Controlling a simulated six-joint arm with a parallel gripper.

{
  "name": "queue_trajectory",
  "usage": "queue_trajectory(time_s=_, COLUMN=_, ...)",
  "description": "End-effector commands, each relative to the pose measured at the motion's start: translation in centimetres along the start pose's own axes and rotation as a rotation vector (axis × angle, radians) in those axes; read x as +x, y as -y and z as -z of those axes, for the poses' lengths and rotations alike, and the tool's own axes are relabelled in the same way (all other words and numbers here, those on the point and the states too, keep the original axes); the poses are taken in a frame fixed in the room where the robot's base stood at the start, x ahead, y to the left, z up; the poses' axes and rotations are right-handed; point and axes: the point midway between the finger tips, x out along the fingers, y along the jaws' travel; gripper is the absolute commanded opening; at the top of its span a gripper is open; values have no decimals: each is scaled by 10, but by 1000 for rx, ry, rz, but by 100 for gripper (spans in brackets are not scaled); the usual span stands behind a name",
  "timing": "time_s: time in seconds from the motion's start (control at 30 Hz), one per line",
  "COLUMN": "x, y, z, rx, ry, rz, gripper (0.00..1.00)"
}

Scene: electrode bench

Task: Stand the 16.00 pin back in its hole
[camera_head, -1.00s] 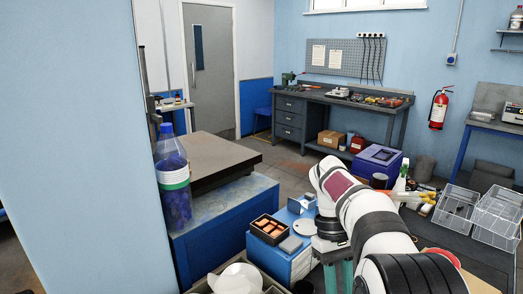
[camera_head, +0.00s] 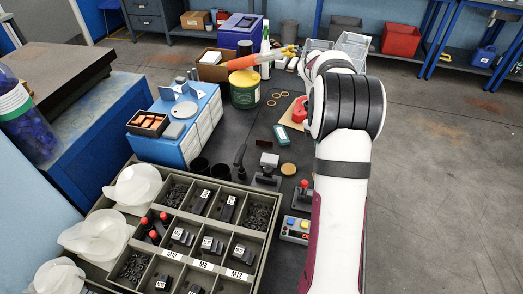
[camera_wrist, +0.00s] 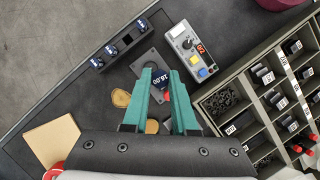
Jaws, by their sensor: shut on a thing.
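In the wrist view my gripper (camera_wrist: 161,78) has its two teal fingers close together. Between their tips is a dark piece with a 16.00 label (camera_wrist: 161,76), which I take as the 16.00 pin. Its lower part is hidden, so its tilt cannot be told. A dark rack (camera_wrist: 120,46) with blue-white labelled pieces stands at the upper left of the fingers, apart from them. A dark gap shows between its labels; which hole it is cannot be read. In the head view my arm hides the gripper and rack.
A control box (camera_wrist: 190,50) with coloured buttons lies right of the fingers. A compartment tray (camera_wrist: 233,123) of labelled parts is farther right. A grey plate (camera_wrist: 148,60) lies under the fingertips. A tan sheet (camera_wrist: 52,143) lies at lower left. A green tub (camera_head: 244,90) stands farther back.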

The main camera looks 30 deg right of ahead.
Motion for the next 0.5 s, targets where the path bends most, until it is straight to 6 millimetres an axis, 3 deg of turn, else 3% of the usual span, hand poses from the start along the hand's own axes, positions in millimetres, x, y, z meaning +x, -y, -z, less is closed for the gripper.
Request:
queue_trajectory(time_s=0.1, x=36, y=-44, z=-24, rx=-9, ry=6, rz=6, gripper=0)
queue_trajectory(time_s=0.2, x=56, y=-66, z=-39, rx=-20, ry=6, rz=7, gripper=0)
queue_trajectory(time_s=0.33, x=68, y=-77, z=-47, rx=-30, ry=5, rz=6, gripper=0)
queue_trajectory(time_s=0.5, x=86, y=-78, z=-41, rx=-32, ry=7, rz=6, gripper=0)
